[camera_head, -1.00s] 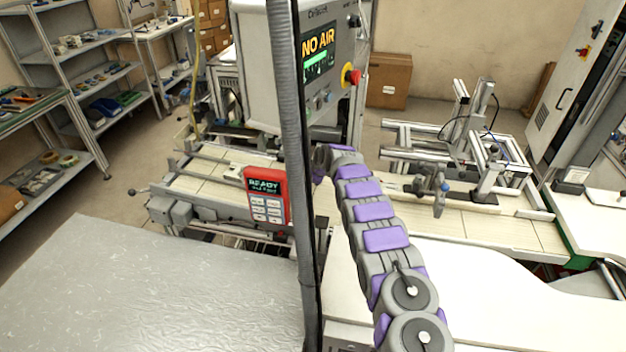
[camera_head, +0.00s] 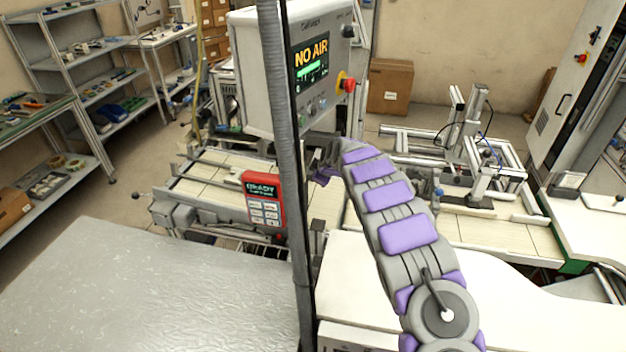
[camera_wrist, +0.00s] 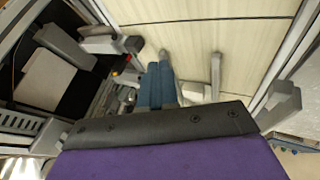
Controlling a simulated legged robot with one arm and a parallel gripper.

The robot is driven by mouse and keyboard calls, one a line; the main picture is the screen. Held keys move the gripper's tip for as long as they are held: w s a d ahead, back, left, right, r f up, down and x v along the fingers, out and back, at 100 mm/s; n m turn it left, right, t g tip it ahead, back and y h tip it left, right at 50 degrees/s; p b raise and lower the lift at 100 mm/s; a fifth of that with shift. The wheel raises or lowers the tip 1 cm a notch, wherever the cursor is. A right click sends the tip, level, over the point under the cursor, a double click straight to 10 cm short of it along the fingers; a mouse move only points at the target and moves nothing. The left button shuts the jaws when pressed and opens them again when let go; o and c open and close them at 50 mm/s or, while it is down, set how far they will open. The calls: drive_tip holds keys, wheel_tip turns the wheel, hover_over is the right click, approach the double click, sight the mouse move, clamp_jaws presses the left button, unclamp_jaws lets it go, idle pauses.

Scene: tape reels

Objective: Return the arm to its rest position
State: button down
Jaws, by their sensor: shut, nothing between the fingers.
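My arm (camera_head: 395,205), grey with purple pads, rises from the lower right of the head view and reaches forward over the conveyor line. Its far end (camera_head: 324,168) is small and partly hidden behind the dark upright post, beside the control box. In the wrist view, my gripper (camera_wrist: 165,122) shows as a purple surface with a black front edge across the bottom. It is shut and holds nothing. Pale conveyor slats and metal frame parts lie beyond it.
The control box (camera_head: 262,60) reads NO AIR. The dark post (camera_head: 285,180) stands close left of the arm. Metal fixtures (camera_head: 480,150) stand on the right, a bare metal table (camera_head: 130,295) at lower left, and shelves with tape rolls (camera_head: 66,162) at far left.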

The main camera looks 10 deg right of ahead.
drive_tip(key=s+d+r+m+g+h, duration=0.1)
drive_tip(key=s+r+m, duration=0.1)
drive_tip(key=s+r, duration=0.45)
drive_tip(key=s+d+r+m+g+h, duration=0.1)
drive_tip(key=s+d+r+m+g, duration=0.15)
drive_tip(key=s, duration=0.75)
drive_tip(key=s+d+r+m+h, duration=0.1)
drive_tip(key=s+r+m, duration=0.3)
drive_tip(key=s, duration=0.5)
drive_tip(key=s+a+m+g, duration=0.2)
drive_tip(key=s+a, duration=0.1)
drive_tip(key=s, duration=1.7)
drive_tip(key=s+a+r+m+g, duration=0.1)
drive_tip(key=s+a+g, duration=0.2)
drive_tip(key=s, duration=1.7)
drive_tip(key=shift+a+r+m+y, duration=0.15)
drive_tip(key=shift+a+m+y, duration=0.2)
drive_tip(key=shift+a+y, duration=0.1)
